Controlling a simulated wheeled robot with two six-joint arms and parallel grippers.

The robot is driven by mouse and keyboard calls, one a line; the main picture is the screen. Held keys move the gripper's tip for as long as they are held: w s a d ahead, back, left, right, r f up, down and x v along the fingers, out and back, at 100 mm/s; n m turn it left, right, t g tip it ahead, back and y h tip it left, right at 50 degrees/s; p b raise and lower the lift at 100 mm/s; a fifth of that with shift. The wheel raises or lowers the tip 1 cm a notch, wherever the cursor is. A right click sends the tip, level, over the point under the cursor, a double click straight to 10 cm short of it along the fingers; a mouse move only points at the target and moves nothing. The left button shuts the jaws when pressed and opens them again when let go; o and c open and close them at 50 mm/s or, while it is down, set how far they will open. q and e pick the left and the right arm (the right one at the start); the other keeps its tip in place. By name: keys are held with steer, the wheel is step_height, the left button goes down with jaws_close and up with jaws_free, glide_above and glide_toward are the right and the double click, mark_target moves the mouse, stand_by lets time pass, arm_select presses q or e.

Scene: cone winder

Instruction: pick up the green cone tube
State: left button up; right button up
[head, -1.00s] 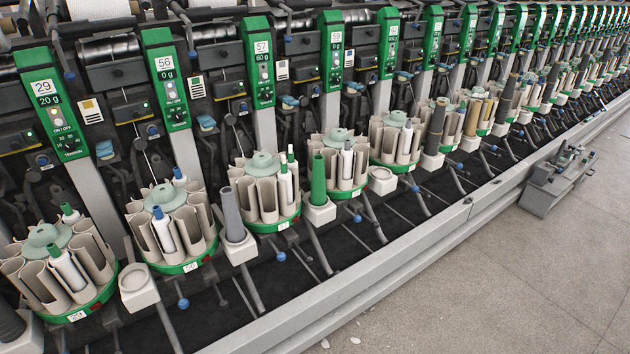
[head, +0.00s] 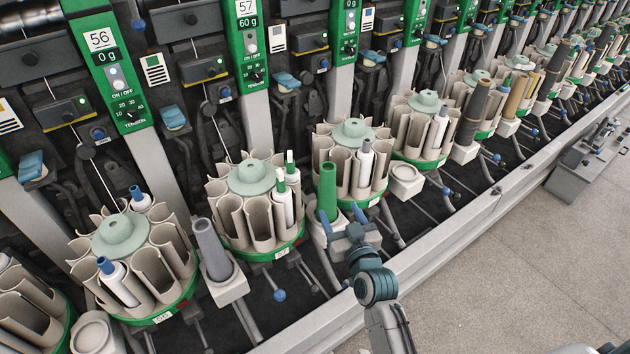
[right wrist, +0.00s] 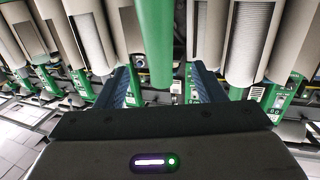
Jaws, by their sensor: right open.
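The green cone tube (head: 327,190) stands upright on a pale peg holder beside the round magazine of the winder, right of centre in the head view. My right gripper (head: 342,217) is open just in front of the tube, its fingers low near the tube's base. In the right wrist view the green cone tube (right wrist: 153,42) shows between the two blue fingers of the right gripper (right wrist: 161,82), with clear gaps on both sides. The tube's lower end is partly hidden there. My left gripper is not in view.
Round magazines with pale pockets stand on both sides, one left (head: 230,215) and one right (head: 340,155) of the tube. A grey cone tube (head: 212,250) stands on a holder further left. An empty holder (head: 405,180) is to the right. The floor (head: 480,260) in front is clear.

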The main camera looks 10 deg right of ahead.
mark_target(332, 188)
steer(key=w, duration=0.1)
steer(key=w+r, duration=0.1)
steer(key=w, duration=0.1)
steer(key=w+r+p, duration=0.1)
steer(key=w, duration=0.1)
steer(key=shift+a, duration=0.2)
steer(key=shift+w+f, duration=0.2)
steer(key=shift+w, duration=0.1)
steer(key=shift+w+p, duration=0.25)
steer(key=shift+p, duration=0.05)
steer(key=w+p, duration=0.1)
steer(key=w, duration=0.3)
steer(key=shift+r, duration=0.2)
steer(key=shift+w+f, duration=0.15)
steer(key=shift+w, duration=0.2)
steer(key=shift+s, duration=0.1)
steer(key=shift+c, duration=0.6)
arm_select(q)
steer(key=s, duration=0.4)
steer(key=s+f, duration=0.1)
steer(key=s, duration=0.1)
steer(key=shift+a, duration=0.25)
arm_select(e)
steer(key=c, duration=0.9)
